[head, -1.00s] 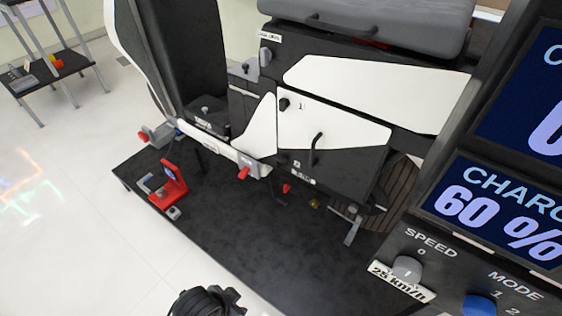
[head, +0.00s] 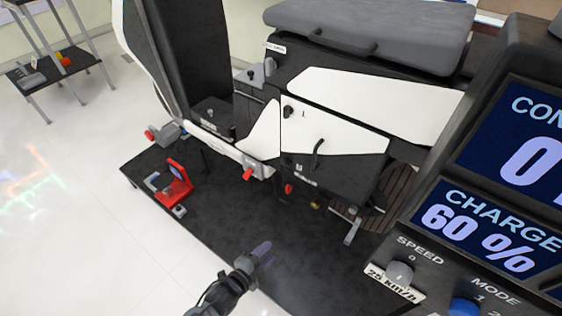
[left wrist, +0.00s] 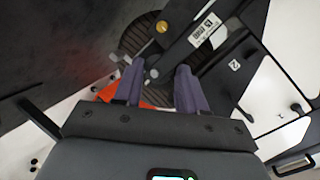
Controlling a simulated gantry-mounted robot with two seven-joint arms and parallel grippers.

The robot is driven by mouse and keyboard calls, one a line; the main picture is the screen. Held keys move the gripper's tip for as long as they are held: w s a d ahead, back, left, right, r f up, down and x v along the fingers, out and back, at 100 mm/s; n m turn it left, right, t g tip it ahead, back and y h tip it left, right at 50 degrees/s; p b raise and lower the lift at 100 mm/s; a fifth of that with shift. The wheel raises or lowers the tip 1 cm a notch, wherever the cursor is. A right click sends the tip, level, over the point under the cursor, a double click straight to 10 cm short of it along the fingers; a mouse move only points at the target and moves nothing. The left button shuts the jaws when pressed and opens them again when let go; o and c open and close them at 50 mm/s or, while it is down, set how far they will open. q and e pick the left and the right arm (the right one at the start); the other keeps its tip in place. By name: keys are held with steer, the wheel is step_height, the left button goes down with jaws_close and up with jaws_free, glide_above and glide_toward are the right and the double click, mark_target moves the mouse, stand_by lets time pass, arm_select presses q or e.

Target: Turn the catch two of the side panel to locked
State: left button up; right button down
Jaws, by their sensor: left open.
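The side panel (head: 325,133) is white and black, on the chassis below the grey seat cushion. A black knob (head: 288,112) beside the numeral 1 sits at its upper left. The numeral 2 mark (head: 299,166) is on its black lower part and also shows in the left wrist view (left wrist: 235,65). I cannot clearly make out catch two or its position. My left gripper (head: 264,250) is in front of and below the panel, apart from it. In the left wrist view its two purple fingers (left wrist: 160,88) are apart with nothing gripped. My right gripper is not in view.
A console with screens (head: 500,190) stands close at the right. Red levers (head: 248,174) and a red bracket (head: 176,182) are along the chassis's lower left. The dark platform (head: 225,220) has free room in front. A shelf stand (head: 55,70) is far left.

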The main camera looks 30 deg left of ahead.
arm_select(q)
steer(key=w+a+r+m+t+p, duration=0.3)
steer(key=w+a+r+m+p, duration=0.1)
steer(key=w+a+r+p, duration=0.1)
steer(key=m+t+p, duration=0.1)
steer(key=p, duration=0.4)
glide_toward(284, 165)
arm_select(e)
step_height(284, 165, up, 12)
arm_select(q)
steer(key=w+b, duration=0.4)
steer(key=w, duration=0.2)
steer(key=shift+w+f, duration=0.1)
steer(key=shift+w, duration=0.3)
steer(key=shift+w+d+b, duration=0.1)
steer(key=shift+w+b, duration=0.4)
steer(key=shift+w, duration=0.35)
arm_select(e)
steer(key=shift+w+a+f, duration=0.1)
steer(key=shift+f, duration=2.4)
arm_select(q)
steer(key=shift+c, duration=0.3)
jaws_close()
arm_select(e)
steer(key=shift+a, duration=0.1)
